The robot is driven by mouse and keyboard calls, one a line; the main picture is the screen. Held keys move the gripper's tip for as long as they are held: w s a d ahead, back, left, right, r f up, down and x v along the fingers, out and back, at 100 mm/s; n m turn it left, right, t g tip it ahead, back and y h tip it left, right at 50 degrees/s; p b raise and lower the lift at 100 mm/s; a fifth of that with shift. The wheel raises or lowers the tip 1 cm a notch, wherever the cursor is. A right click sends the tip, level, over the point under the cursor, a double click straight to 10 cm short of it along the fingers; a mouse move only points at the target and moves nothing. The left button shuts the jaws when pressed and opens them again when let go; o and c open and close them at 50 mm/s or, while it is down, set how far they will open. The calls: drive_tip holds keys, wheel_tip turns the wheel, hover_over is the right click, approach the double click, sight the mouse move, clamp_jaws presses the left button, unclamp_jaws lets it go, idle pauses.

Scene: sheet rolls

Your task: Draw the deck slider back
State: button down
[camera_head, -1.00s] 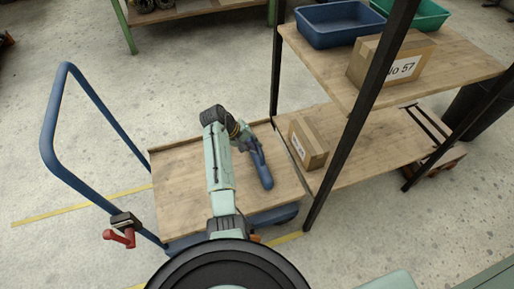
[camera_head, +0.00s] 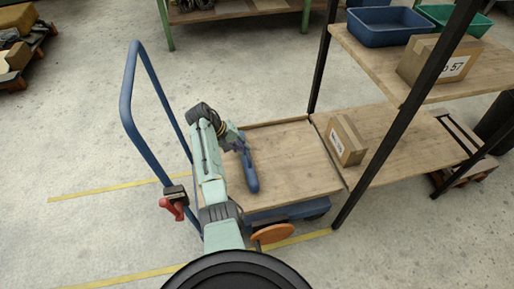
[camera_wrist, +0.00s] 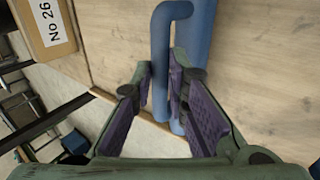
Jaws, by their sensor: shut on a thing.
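The deck slider, a blue bar (camera_head: 250,172), lies on the wooden deck (camera_head: 295,160) of the blue cart, left of the deck's middle. My gripper (camera_head: 240,148) reaches down over the deck to the slider's far end. In the wrist view, the fingers of my gripper (camera_wrist: 162,78) stand on either side of the blue slider (camera_wrist: 160,45) and are shut on it. The slider's bent end shows beyond the fingertips. The exact contact on the pads is partly hidden by the fingers.
A shelf (camera_head: 400,150) adjoins the deck's right side, with a box (camera_head: 347,140) on its lower board; its black post (camera_head: 385,135) stands close. The cart's blue push handle (camera_head: 127,100) rises at left, with a red-handled part (camera_head: 172,207) below.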

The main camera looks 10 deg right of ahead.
drive_tip(key=a, duration=1.1)
drive_tip(key=shift+s, duration=0.2)
drive_tip(key=c, duration=1.6)
unclamp_jaws()
drive_tip(key=shift+o, duration=0.2)
wheel_tip(320, 180, up, 10)
